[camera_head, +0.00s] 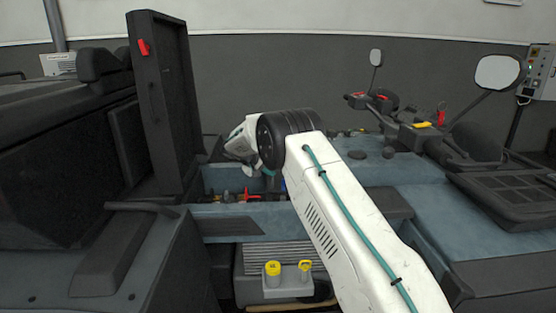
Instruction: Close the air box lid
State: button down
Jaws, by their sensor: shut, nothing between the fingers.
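The air box lid appears to be the tall dark panel (172,105) standing upright at left, with a red latch (144,47) near its top. The open box (215,180) lies to the right of its foot, with blue-grey walls and small red parts (245,196) inside. My arm reaches in from the lower right. My gripper (248,166) is shut and empty, above the far part of the open box and to the right of the lid, apart from it. My wrist partly hides its fingers and part of the box.
Handlebars with mirrors (498,72) rise at right. A dark seat (90,66) is at far left. A grey wall stands behind, with open space above the box.

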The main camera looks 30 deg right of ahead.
aim_at(270, 183)
jog(key=shift+w+a+f+h, duration=0.1)
jog(key=shift+a+f+h, duration=0.15)
jog(key=shift+f, duration=0.35)
jog(key=shift+w+a+f+h, duration=0.15)
jog(key=shift+a+f, duration=0.1)
jog(key=shift+f, duration=0.3)
jog(key=shift+a+f, duration=0.25)
jog(key=shift+f, duration=0.7)
jog(key=shift+f, duration=0.1)
jog(key=shift+r, duration=0.5)
jog(key=r, duration=0.3)
jog(key=shift+s+d+r, duration=0.1)
jog(key=shift+d+r, duration=0.25)
jog(key=w+v, duration=0.1)
jog(key=v, duration=0.8)
jog(key=shift+s+a, duration=0.4)
jog(key=shift+a, duration=0.2)
